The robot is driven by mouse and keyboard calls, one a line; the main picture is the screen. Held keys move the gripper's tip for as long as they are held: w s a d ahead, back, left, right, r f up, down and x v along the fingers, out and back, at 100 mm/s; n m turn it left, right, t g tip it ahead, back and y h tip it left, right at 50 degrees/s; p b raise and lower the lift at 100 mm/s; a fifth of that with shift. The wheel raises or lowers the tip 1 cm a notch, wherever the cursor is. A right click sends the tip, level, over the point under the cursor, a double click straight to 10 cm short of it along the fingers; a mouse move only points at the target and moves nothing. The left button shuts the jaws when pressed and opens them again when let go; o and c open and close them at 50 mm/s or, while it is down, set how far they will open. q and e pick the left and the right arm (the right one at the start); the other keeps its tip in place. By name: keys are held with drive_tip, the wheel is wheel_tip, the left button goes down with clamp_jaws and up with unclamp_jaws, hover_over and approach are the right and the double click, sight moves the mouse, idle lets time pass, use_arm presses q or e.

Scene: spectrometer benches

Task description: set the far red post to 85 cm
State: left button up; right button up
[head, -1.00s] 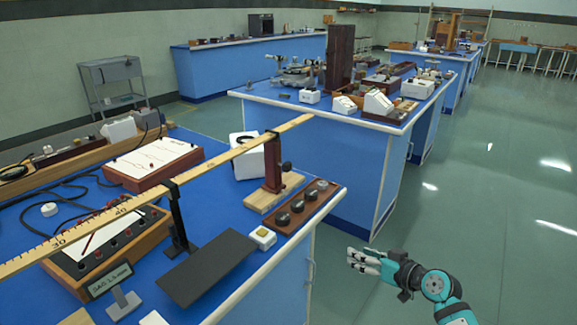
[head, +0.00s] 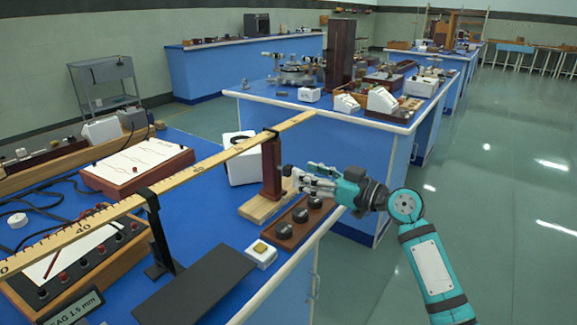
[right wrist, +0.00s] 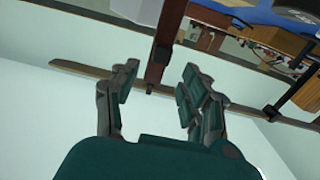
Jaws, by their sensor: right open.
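The far red post (head: 271,168) stands upright on a pale wooden base (head: 264,208) at the far end of the long wooden rule (head: 196,168). A dark knob (head: 287,170) sticks out on its right side. The rule's marks by the post are too small to read. My right gripper (head: 298,178) is open and empty, just right of the knob. In the right wrist view the red post (right wrist: 166,40) shows between the open fingers of my right gripper (right wrist: 157,76), with the rule (right wrist: 80,70) running across behind. My left gripper is out of view.
A black post (head: 157,230) also carries the rule, nearer. A wooden block with dark round weights (head: 285,229), a small white box (head: 261,254) and a black plate (head: 195,290) lie close by. A white box (head: 240,165) stands behind the red post. Floor on the right is clear.

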sight(291, 168)
drive_tip(key=x, duration=0.6)
drive_tip(key=shift+c, duration=0.4)
clamp_jaws()
